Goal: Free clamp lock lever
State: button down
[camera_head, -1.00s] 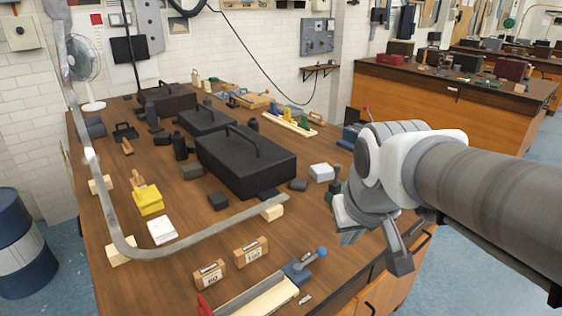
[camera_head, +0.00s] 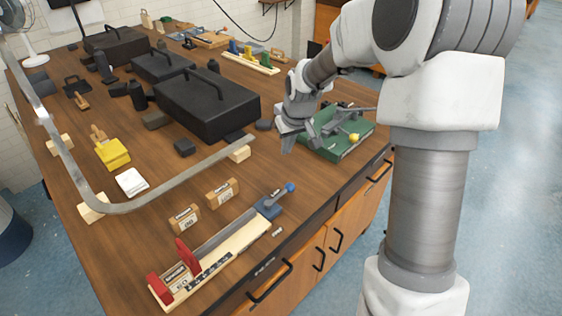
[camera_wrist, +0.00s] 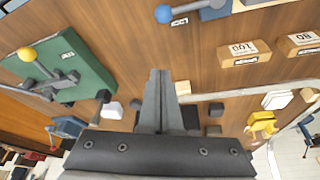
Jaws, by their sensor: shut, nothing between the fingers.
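A green clamp base (camera_head: 340,132) with a grey metal lever and a yellow ball knob (camera_head: 354,138) sits at the table's right edge; it also shows at left in the wrist view (camera_wrist: 85,62). A second lever with a blue ball knob (camera_head: 290,187) stands on a blue block at the end of a wooden fixture (camera_head: 205,262); its knob shows at the top of the wrist view (camera_wrist: 163,13). My gripper (camera_head: 287,141) hangs just left of the green base. In the wrist view its fingers (camera_wrist: 160,72) are together and empty, apart from both levers.
A black toolbox (camera_head: 208,105) stands behind my gripper to the left. A curved metal strip (camera_head: 150,192) rests on small wooden blocks. Two labelled wooden blocks (camera_head: 184,220) (camera_head: 222,192) lie near the blue lever. Bare tabletop lies between them and the green base.

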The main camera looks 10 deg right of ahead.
aim_at(280, 194)
jog(key=shift+w+f, duration=0.3)
jog(key=shift+f, duration=0.1)
jog(key=x, duration=1)
jog(key=shift+f, duration=0.15)
jog(key=s, duration=0.2)
jog(key=shift+s+d+p, duration=0.25)
jog(key=shift+d+p, duration=0.05)
jog(key=shift+p, duration=0.1)
jog(key=shift+s+d+f, duration=0.15)
jog(key=shift+s, duration=0.55)
